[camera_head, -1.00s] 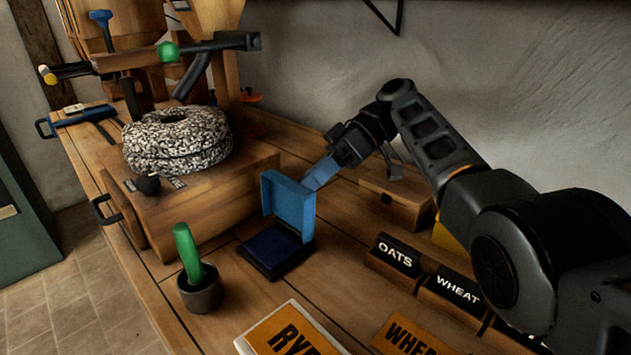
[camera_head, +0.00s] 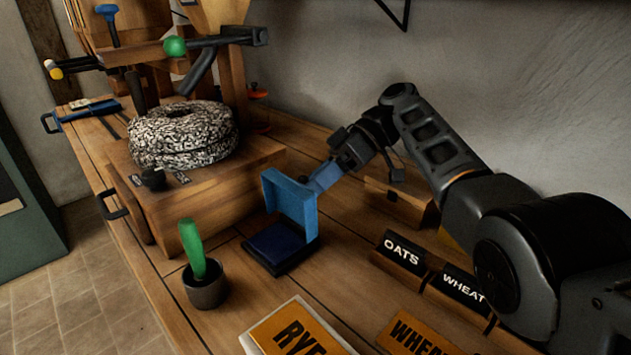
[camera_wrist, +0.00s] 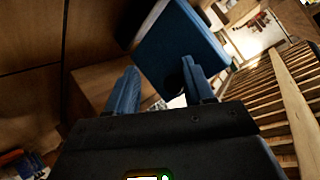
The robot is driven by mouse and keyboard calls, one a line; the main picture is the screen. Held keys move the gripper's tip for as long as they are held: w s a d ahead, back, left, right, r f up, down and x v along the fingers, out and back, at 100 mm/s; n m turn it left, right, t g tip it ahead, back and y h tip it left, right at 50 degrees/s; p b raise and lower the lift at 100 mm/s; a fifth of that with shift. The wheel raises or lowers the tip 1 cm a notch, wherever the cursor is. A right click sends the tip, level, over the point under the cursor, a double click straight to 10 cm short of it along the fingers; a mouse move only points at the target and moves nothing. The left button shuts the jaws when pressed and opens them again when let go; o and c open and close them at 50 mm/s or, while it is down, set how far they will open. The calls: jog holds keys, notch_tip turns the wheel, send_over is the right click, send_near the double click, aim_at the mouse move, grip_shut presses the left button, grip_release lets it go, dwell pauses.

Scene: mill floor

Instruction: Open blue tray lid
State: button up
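The blue tray (camera_head: 282,262) sits on the wooden bench with its dark blue inside showing. Its blue lid (camera_head: 291,203) stands raised, roughly upright, along the tray's far right edge. My gripper (camera_head: 318,182) is just behind the lid's upper right side, its blue fingers close to the lid; I cannot tell whether they touch it. In the wrist view my gripper (camera_wrist: 160,68) has its two blue fingers spread apart with nothing clamped between them. The lid (camera_wrist: 180,45) lies just ahead of the fingertips there.
A millstone (camera_head: 183,133) on a wooden block stands to the left. A dark pot (camera_head: 206,288) with a green stick is front left. OATS (camera_head: 402,253) and WHEAT (camera_head: 465,288) blocks stand right. A RYE sign (camera_head: 297,330) lies in front.

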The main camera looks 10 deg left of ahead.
jog(key=shift+d+r, duration=0.1)
jog(key=b+v, duration=0.7)
jog(key=shift+w+d, duration=0.2)
jog(key=shift+d, duration=0.05)
jog(key=shift+r, duration=0.15)
dwell(0.3)
